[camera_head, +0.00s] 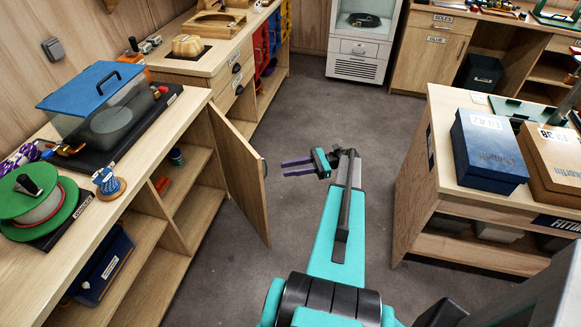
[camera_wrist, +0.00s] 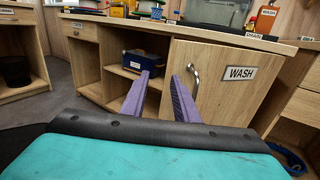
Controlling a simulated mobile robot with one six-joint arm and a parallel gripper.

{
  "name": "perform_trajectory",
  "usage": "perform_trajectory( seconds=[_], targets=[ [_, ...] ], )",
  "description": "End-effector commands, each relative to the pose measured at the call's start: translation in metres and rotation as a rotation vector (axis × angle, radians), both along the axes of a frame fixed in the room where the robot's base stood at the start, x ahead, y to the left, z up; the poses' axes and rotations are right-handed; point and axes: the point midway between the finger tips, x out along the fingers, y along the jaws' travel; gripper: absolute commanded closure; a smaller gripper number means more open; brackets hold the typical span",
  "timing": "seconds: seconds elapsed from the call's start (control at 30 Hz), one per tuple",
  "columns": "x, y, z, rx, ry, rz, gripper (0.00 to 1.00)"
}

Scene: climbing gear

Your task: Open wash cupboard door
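The wash cupboard door (camera_head: 238,165) is wooden and stands swung out from the left bench, with shelves showing behind it in the head view. In the wrist view the door (camera_wrist: 220,105) carries a WASH label (camera_wrist: 240,73). My gripper (camera_head: 284,169) has two purple fingers, spread apart and empty, pointing at the door's handle side. In the wrist view the fingertips (camera_wrist: 162,76) are left of the handle, apart from it.
The left bench (camera_head: 150,150) holds a lidded wash tank (camera_head: 105,110) and a green reel (camera_head: 40,205). A blue bin (camera_head: 105,265) sits on its lower shelf. A wooden bench with boxes (camera_head: 488,150) stands at the right. Grey floor (camera_head: 320,110) is clear between the benches.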

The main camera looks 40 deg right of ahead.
Motion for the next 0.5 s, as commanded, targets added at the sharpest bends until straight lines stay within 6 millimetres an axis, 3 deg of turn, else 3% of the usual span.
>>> perform_trajectory(
  seconds=[0.13, 0.3, 0.5],
  targets=[
    [0.000, 0.000, 0.000, 0.000, 0.000, 0.000, 0.72],
    [0.001, 0.005, -0.002, -0.006, 0.002, 0.005, 0.99],
    [0.009, 0.042, -0.020, -0.054, 0.020, 0.053, 1.00]
  ],
)
